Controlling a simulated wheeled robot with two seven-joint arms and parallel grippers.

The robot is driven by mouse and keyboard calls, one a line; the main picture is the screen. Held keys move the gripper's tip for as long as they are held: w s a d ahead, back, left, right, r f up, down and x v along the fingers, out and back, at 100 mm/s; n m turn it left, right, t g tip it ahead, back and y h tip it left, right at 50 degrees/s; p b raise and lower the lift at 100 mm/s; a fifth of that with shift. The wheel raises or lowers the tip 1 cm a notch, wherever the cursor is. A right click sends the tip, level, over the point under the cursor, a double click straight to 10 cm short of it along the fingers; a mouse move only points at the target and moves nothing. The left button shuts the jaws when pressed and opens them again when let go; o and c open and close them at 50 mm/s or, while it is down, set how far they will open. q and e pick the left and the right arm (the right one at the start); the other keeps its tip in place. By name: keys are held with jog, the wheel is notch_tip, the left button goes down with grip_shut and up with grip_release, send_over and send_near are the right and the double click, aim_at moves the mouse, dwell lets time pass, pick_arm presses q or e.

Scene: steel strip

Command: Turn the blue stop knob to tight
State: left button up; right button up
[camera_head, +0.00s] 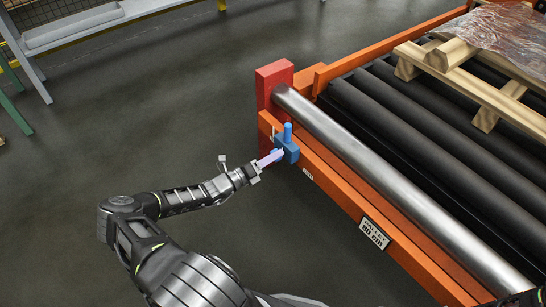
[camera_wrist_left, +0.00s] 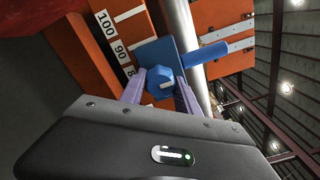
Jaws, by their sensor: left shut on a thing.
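The blue stop (camera_head: 291,152) is a block on the orange side rail, near the red end post, with a blue peg (camera_head: 288,131) standing up from it. Its round knob (camera_wrist_left: 159,82) shows in the left wrist view, on the block's near face, with a short pale mark that lies roughly sideways to the right. My left gripper (camera_head: 270,159) reaches the knob from the left. Its two lilac fingers (camera_wrist_left: 160,92) stand on either side of the knob and are shut on it. The fingers partly hide the knob in the head view. My right gripper is out of view.
A scale (camera_wrist_left: 114,34) with numbers 100 and 90 runs along the orange rail (camera_head: 335,188). Behind it lie a steel bar (camera_head: 370,167), black rollers (camera_head: 410,120) and a wooden pallet (camera_head: 485,85). The red post (camera_head: 273,80) stands close by.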

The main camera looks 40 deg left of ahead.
pick_arm(q)
grip_shut()
